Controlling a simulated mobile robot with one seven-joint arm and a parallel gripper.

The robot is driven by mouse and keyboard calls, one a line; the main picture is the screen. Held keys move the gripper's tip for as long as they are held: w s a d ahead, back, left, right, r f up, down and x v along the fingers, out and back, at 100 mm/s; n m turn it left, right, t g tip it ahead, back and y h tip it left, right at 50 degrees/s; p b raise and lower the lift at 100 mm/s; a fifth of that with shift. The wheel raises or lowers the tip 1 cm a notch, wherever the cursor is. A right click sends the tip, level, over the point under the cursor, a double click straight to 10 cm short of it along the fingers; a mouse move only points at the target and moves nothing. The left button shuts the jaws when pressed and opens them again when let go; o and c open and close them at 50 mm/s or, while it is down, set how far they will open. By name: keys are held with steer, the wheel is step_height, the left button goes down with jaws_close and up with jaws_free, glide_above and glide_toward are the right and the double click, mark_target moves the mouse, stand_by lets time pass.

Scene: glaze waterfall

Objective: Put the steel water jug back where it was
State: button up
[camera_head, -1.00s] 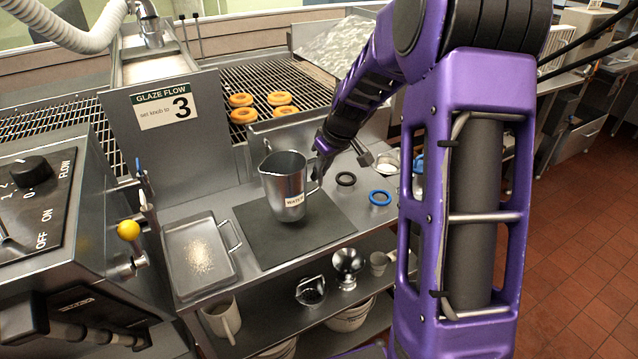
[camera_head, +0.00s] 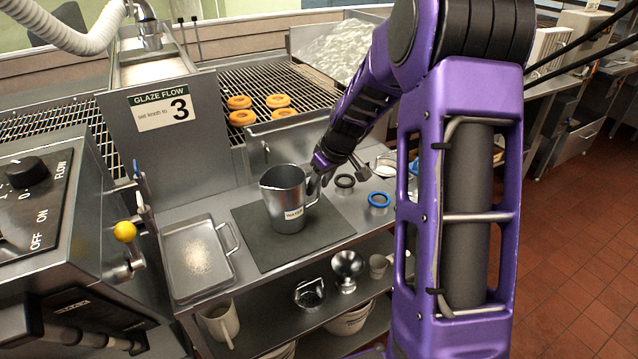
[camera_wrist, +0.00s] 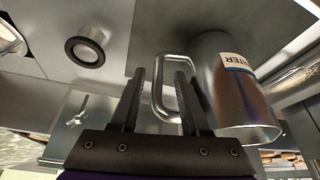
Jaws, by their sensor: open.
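The steel water jug (camera_head: 287,198) stands upright on the dark mat (camera_head: 262,252) on the steel table, its label facing the front. It also shows in the wrist view (camera_wrist: 232,98), upside down there, with its handle (camera_wrist: 161,98) toward my gripper. My gripper (camera_wrist: 160,75) is open, its two fingers on either side of the handle. In the head view my gripper (camera_head: 316,178) is at the jug's right side, partly hidden by the jug and my arm. I cannot tell whether a finger touches the handle.
A steel tray (camera_head: 178,280) with crumbs lies left of the mat. The glaze panel (camera_head: 170,165) stands behind. A shelf below holds a white pitcher (camera_head: 222,322) and other vessels.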

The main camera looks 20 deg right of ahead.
steer(key=shift+r, duration=0.1)
steer(key=shift+r, duration=0.25)
steer(key=p+v, duration=0.1)
steer(key=v, duration=1)
steer(key=shift+s+r+p, duration=0.2)
steer(key=shift+r+p, duration=0.05)
steer(key=shift+p, duration=0.05)
steer(key=shift+w, duration=0.1)
